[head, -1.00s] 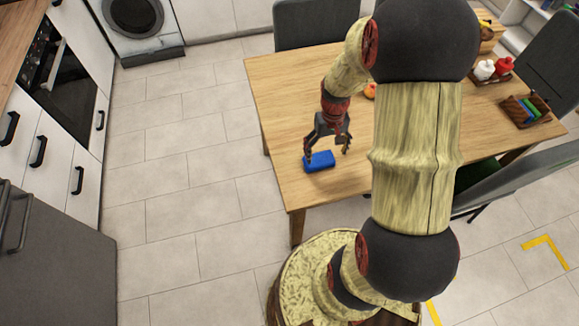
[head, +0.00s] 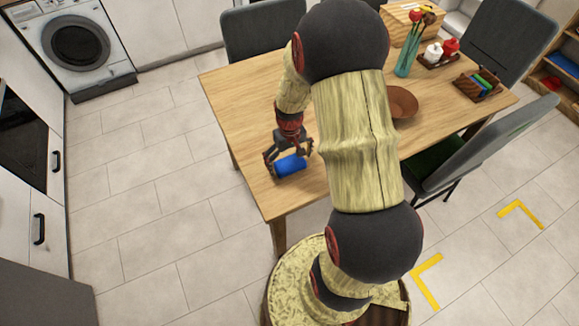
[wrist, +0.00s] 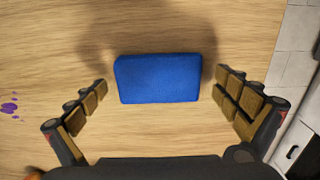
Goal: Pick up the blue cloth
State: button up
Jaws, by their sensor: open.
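The blue cloth (head: 290,166) is a small folded block lying on the wooden table near its front left corner. In the wrist view the cloth (wrist: 158,78) lies flat, a little ahead of and between the spread fingers. My gripper (head: 289,160) is open and just above the cloth. In the wrist view my gripper (wrist: 168,100) shows one finger on each side, with a gap between each finger and the cloth. Nothing is held.
Purple spots (wrist: 9,105) mark the tabletop left of the cloth.

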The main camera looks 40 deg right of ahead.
aim_at(290, 162)
jog(key=c, duration=0.3)
jog(key=c, duration=0.7)
jog(key=shift+c, duration=0.5)
jog(key=shift+r+p, duration=0.3)
jog(key=shift+r, duration=0.3)
notch_tip(290, 162, up, 2)
jog(key=shift+s+r+p, duration=0.1)
jog(key=shift+r+p, duration=0.1)
jog(key=shift+p, duration=0.25)
jog(key=s+d+r+p, duration=0.3)
jog(key=s+r, duration=0.6)
jog(key=s, duration=0.4)
jog(key=shift+s+r+p, duration=0.15)
jog(key=shift+s+p, duration=0.1)
jog(key=shift+p, duration=0.45)
